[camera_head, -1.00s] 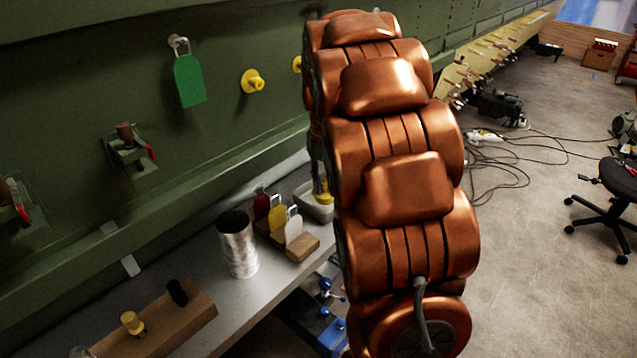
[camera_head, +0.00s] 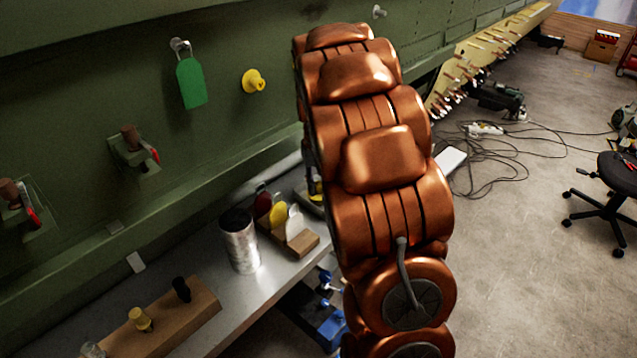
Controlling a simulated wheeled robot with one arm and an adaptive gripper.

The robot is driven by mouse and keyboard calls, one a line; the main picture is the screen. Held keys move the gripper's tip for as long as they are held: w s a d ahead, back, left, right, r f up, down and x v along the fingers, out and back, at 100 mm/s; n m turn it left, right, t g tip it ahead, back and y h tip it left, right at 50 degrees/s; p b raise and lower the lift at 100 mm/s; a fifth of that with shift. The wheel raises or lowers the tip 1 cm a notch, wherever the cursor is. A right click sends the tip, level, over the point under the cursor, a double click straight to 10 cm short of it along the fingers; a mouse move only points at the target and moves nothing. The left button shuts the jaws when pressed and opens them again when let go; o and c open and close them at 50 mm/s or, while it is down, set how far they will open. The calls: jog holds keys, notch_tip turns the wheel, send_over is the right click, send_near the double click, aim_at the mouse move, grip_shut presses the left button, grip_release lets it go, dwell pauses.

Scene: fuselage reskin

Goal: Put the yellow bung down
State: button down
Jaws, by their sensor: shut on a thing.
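My arm covers the middle of the view and hides most of my gripper (camera_head: 312,172). A sliver of the gripper shows at the arm's left edge, low over the far end of the bench. I cannot tell whether the bung touches the tray.
The grey bench (camera_head: 225,310) holds a metal can (camera_head: 239,241), a wooden rack (camera_head: 301,243) of red, yellow and white tags, and the wooden block (camera_head: 190,325) with a black plug. A green tag (camera_head: 190,82) hangs on the wall. Cables lie on the floor at right.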

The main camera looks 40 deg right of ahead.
aim_at(318, 184)
jog(key=c, duration=1)
grip_release()
notch_tip(318, 184, up, 12)
jog(key=b, duration=0.3)
jog(key=s+a+f+n+g, duration=0.15)
jog(key=s+a+f, duration=0.25)
jog(key=s+a, duration=1.1)
jog(key=s+a+f+n, duration=0.1)
jog(key=s+a+f, duration=0.2)
jog(key=s, duration=0.4)
jog(key=s+a+f+n, duration=0.1)
jog(key=s+a+f, duration=0.2)
jog(key=s+f, duration=0.2)
jog(key=s, duration=0.3)
jog(key=shift+s+f+n, duration=0.15)
jog(key=shift+s+n, duration=0.15)
jog(key=shift+n, duration=0.05)
